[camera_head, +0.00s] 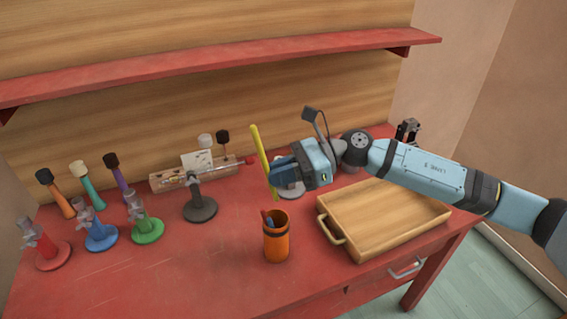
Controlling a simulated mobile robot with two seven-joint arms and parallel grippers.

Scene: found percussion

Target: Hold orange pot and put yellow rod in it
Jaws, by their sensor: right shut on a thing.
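The orange pot (277,245) stands upright near the front of the red table, with a dark band near its top and some small items showing in its mouth. My right gripper (273,175) reaches in from the right and is shut on the yellow rod (260,148). The rod is long and thin, nearly upright with its top leaning left. Its lower end shows just above and behind the pot's rim in the picture, apart from it. My left gripper is not in view.
A wooden tray (334,229) with handles lies right of the pot. Red (48,254), blue (101,235), green (147,228) and dark grey (201,209) stands are on the left, with mallets behind. A red shelf (220,66) spans the back wall. The front-left table is clear.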

